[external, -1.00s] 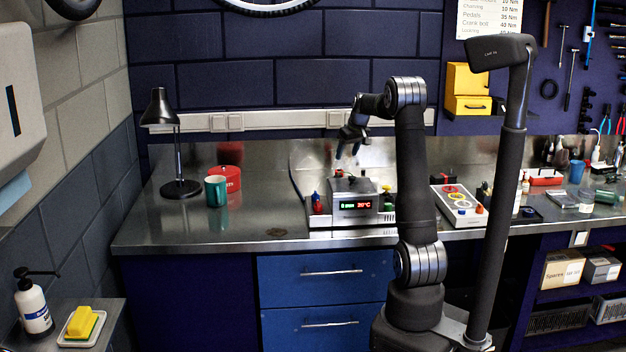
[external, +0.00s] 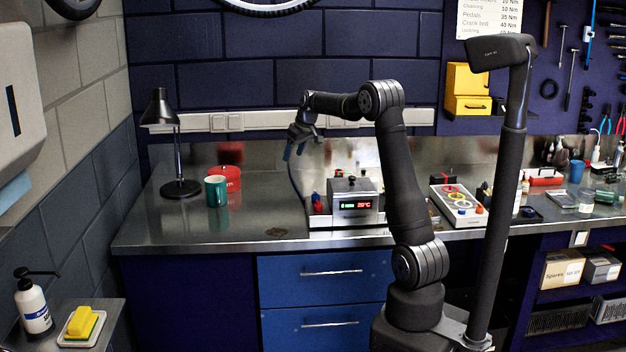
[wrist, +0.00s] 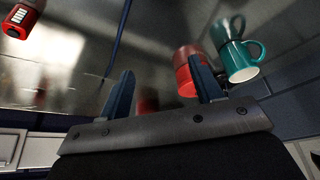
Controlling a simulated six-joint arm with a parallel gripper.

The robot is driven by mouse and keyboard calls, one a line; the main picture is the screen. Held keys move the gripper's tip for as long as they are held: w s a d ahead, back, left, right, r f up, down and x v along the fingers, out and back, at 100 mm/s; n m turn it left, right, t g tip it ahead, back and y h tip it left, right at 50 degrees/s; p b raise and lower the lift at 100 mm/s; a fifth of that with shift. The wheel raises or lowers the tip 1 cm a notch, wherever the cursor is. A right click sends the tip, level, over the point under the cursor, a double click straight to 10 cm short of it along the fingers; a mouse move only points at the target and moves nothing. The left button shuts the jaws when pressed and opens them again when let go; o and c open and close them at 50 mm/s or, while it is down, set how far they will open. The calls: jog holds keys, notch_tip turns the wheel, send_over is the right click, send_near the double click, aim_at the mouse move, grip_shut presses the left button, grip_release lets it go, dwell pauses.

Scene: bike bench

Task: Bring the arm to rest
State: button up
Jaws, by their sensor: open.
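My gripper (external: 295,151) is open and empty, in the air above the steel bench (external: 150,225), left of the heater-like device with a lit display (external: 352,203). In the wrist view the two blue fingers of my gripper (wrist: 160,88) stand apart with nothing between them. My arm is raised and bent at the elbow, reaching left over the bench.
A teal mug (external: 216,191), a red tin (external: 228,178) and a black desk lamp (external: 180,150) stand on the bench to the left. A white tray with coloured rings (external: 458,205) lies to the right. The bench's front left is clear.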

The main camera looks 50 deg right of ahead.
jog(key=w+a+r+n, duration=0.1)
jog(key=w+a+n, duration=0.1)
jog(key=a, duration=1)
jog(key=w+a+n+y, duration=0.1)
jog(key=w+a, duration=0.4)
jog(key=a, duration=0.8)
jog(key=shift+w+r+n+y, duration=0.2)
jog(key=shift+r+n+y, duration=0.15)
jog(key=shift+n, duration=0.35)
jog(key=o, duration=0.9)
jog(key=s+d+f+m+t+h, duration=0.15)
jog(key=d+m, duration=0.25)
jog(key=d, duration=1.3)
jog(key=s+d+f+m+h, duration=0.1)
jog(key=s+d+m+h, duration=0.2)
jog(key=s+d, duration=0.65)
jog(key=s+d+m+h, duration=0.2)
jog(key=s+d+m, duration=0.3)
jog(key=d, duration=0.8)
jog(key=s+d+f+m+h, duration=0.1)
jog(key=s+d+m+h, duration=0.15)
jog(key=s+d, duration=0.75)
jog(key=w+r+x, duration=0.1)
jog(key=x, duration=0.9)
jog(key=shift+w+d, duration=0.2)
jog(key=shift+d, duration=0.1)
jog(key=shift+t, duration=0.25)
